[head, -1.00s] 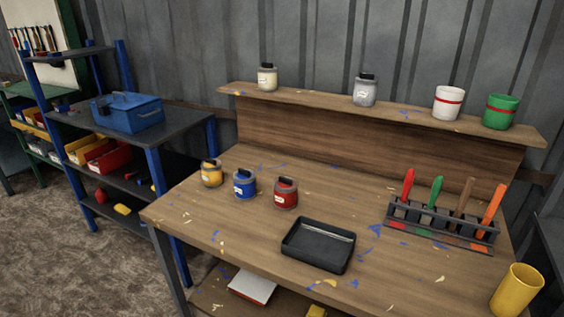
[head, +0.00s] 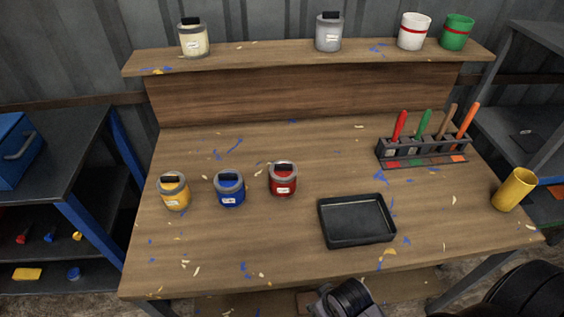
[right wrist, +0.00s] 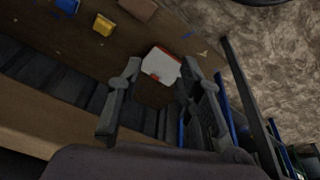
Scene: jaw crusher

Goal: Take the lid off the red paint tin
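The red paint tin (head: 283,181) stands upright on the wooden workbench (head: 290,235), right of the blue tin (head: 229,188) and the yellow tin (head: 174,191). Its grey lid with a black handle sits on top. In the right wrist view my right gripper (right wrist: 155,112) is open, its two fingers apart with nothing held between them. A white and red box (right wrist: 160,66) shows beyond the fingertips, clear of them. A part of my arm shows at the bottom edge of the head view. My left gripper is not in view.
A black tray (head: 357,221) lies right of the red tin. A rack (head: 425,150) of coloured-handled tools and a yellow cup (head: 513,190) stand further right. Tins and pots line the back shelf (head: 290,57). The bench front left is clear.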

